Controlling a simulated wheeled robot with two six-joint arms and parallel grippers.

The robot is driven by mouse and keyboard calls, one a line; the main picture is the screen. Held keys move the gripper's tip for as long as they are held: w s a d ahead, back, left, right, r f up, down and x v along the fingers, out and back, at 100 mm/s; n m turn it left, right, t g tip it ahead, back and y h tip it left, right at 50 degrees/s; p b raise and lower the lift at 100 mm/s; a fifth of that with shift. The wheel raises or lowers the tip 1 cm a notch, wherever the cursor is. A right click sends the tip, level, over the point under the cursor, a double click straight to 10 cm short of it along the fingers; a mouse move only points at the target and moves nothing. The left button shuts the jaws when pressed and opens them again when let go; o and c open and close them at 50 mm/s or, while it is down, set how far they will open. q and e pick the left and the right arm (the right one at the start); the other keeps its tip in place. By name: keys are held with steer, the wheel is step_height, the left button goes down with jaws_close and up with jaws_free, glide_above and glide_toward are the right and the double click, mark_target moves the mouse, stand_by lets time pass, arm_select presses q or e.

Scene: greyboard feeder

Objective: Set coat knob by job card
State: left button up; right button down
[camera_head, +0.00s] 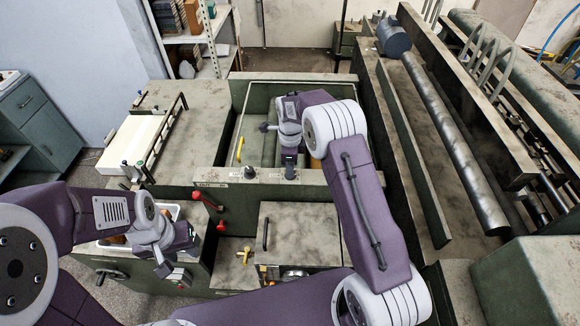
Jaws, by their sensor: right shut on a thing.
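My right gripper (289,170) points down at the top of the green machine's panel ledge (330,178). It is shut on a small dark knob there, mostly hidden by the fingers. Another dark knob (249,173) stands on the same ledge to the left, apart from the gripper. A small label (212,185) is on the ledge at the left, too small to read surely. My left gripper (164,268) hangs low over the left front of the machine, beside a white tray (110,244). Its fingertips are too small to judge. I cannot make out a job card.
Red-knobbed levers (221,225) and a yellow handle (245,254) sit at the front. A lidded box (300,228) is below the ledge. A white stack (130,142) lies at left. A long steel roller (445,130) runs along the right.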

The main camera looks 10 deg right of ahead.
steer(key=shift+w+r+m, duration=0.1)
steer(key=shift+m, duration=0.3)
steer(key=c, duration=1.1)
jaws_free()
steer(key=shift+c, duration=0.2)
steer(key=shift+r, duration=0.25)
step_height(320, 180, up, 8)
steer(key=b, duration=0.2)
steer(key=shift+r, duration=0.25)
steer(key=shift+d, duration=0.1)
